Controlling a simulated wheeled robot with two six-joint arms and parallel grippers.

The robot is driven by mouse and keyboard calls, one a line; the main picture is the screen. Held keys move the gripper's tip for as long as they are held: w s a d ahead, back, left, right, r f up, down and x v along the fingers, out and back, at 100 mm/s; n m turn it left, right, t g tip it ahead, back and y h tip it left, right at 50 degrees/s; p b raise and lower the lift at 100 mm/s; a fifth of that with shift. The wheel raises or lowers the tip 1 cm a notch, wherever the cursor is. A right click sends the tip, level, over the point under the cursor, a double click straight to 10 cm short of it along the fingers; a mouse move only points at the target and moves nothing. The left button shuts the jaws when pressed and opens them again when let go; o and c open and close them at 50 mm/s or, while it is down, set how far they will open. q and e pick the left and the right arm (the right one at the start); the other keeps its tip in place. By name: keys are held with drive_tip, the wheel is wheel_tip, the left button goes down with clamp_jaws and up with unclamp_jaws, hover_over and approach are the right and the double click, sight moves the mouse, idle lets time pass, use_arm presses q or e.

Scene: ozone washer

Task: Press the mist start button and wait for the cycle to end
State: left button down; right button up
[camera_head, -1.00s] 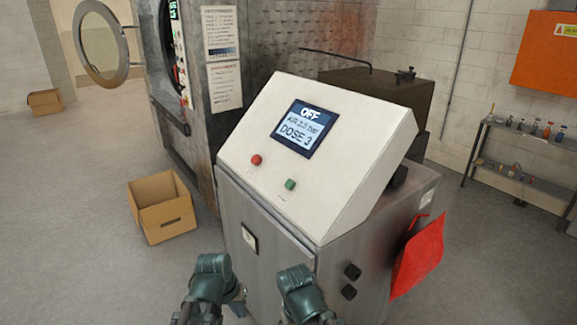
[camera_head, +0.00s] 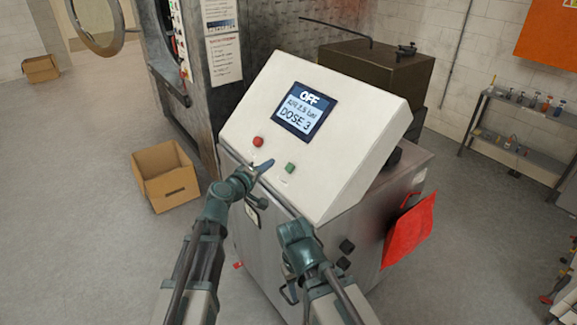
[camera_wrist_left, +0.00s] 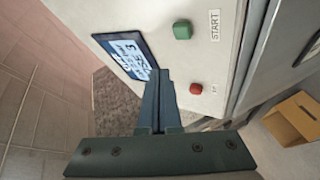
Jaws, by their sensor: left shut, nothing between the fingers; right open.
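The green button (camera_head: 290,168) is on the sloped white panel (camera_head: 350,130) of the control cabinet. In the left wrist view the green button (camera_wrist_left: 182,30) sits beside a START label (camera_wrist_left: 214,25). The red button (camera_head: 258,142) is to its left and also shows in the left wrist view (camera_wrist_left: 196,88). The screen (camera_head: 305,110) reads OFF and DOSE 3. My left gripper (camera_head: 266,166) is shut and empty, in front of the panel between the two buttons; I cannot tell its exact gap from the panel. My right gripper (camera_head: 289,291) is open, low before the cabinet front.
An open cardboard box (camera_head: 165,178) stands on the floor to the left. A metal washer (camera_head: 215,80) with an open round door stands behind the cabinet. A red sheet (camera_head: 410,230) hangs at its right side. A shelf (camera_head: 520,130) with bottles is far right.

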sight(290, 167)
use_arm(q)
drive_tip(key=shift+w+a+r+n+t+y, duration=0.2)
drive_tip(key=shift+w+a+r+n+t, duration=0.05)
drive_tip(key=shift+w+r+n+t, duration=0.2)
drive_tip(key=shift+w+a+r+n+t+y, duration=0.2)
drive_tip(key=shift+w+r+n+t, duration=0.15)
drive_tip(key=shift+w+r+n, duration=0.1)
drive_tip(key=shift+f, duration=0.1)
drive_tip(key=w+d+f+b, duration=0.1)
drive_tip(key=f+b, duration=0.1)
drive_tip(key=w+d+f+b, duration=0.1)
drive_tip(key=d, duration=0.1)
drive_tip(key=w+d+f+b, duration=0.1)
drive_tip(key=f+b, duration=0.1)
drive_tip(key=shift+d+f+b, duration=0.2)
drive_tip(key=shift+f+b, duration=0.1)
drive_tip(key=shift+w+d+f+b, duration=0.15)
drive_tip(key=shift+d+f+b, duration=0.15)
drive_tip(key=shift+d, duration=0.15)
idle(1.3)
drive_tip(key=shift+w+d+f+b, duration=0.2)
drive_tip(key=shift+f+b, duration=0.05)
drive_tip(key=shift+b, duration=0.05)
